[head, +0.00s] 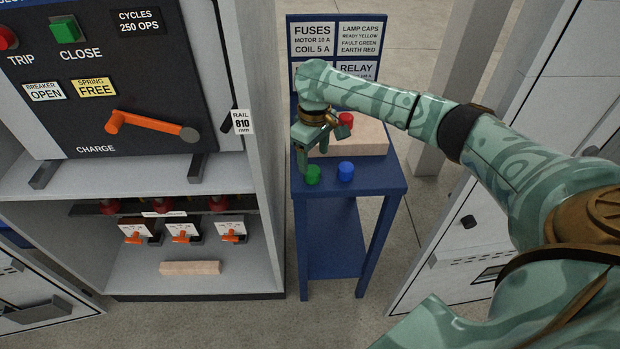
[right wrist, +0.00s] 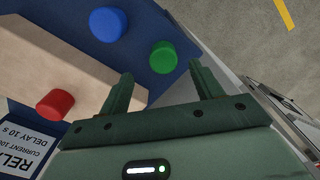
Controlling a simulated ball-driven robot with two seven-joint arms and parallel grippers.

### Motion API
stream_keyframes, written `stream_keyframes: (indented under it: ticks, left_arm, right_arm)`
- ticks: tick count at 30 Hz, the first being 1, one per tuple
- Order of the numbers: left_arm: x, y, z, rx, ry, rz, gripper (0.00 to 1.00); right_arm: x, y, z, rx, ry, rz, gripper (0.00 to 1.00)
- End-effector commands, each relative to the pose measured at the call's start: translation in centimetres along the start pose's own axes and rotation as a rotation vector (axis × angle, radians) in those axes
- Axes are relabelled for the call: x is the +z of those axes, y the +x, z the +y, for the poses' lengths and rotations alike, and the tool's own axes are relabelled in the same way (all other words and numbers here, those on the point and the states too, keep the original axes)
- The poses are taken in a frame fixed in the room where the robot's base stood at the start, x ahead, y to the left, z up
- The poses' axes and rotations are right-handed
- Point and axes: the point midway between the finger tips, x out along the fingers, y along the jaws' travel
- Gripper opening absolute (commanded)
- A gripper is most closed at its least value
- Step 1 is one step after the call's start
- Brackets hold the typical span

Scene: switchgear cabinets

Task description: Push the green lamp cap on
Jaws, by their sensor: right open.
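The green lamp cap (head: 313,174) stands on the blue stand (head: 375,185) near its front left edge. It also shows in the right wrist view (right wrist: 163,57), beyond and roughly between the fingertips. My right gripper (head: 311,159) is just above the green cap, pointing down at it. Its two fingers (right wrist: 163,80) are apart with nothing between them. I cannot tell the exact gap between fingertips and cap. My left gripper is not in view. No lamp socket for the cap can be made out.
A blue cap (head: 346,171) stands right of the green one. A label board (head: 340,40) rises at the stand's back. The switchgear cabinet (head: 262,150) stands close on the left.

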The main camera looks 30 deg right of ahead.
Motion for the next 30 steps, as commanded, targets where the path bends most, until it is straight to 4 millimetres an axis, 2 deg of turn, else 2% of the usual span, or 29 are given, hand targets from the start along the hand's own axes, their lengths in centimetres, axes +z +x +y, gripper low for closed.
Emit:
stream_keyframes:
  ticks: [5, 12, 20, 23, 25, 26, 30]
  left_arm:
    - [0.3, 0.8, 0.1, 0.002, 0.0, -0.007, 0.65]
    - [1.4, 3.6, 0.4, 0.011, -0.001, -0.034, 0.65]
    - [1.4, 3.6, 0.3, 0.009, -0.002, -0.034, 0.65]
    - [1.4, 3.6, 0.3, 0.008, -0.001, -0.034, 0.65]
    - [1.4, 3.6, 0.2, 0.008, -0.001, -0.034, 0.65]
    - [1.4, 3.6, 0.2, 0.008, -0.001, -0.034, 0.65]
    - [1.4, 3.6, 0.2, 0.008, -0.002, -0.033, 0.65]
  right_arm:
    - [0.0, 1.3, -0.1, -0.001, -0.001, 0.0, 0.65]
    - [-0.1, 5.5, -0.5, -0.002, -0.002, -0.004, 0.65]
    - [-0.1, 5.5, -0.4, 0.002, -0.002, 0.002, 0.65]
    - [-0.1, 5.4, -0.4, 0.002, -0.002, 0.002, 0.43]
    - [-0.1, 5.4, -0.4, 0.002, -0.002, 0.002, 0.23]
    - [-0.1, 5.4, -0.4, 0.002, -0.002, 0.002, 0.18]
    - [-0.1, 5.5, -0.4, 0.002, -0.002, 0.002, 0.18]
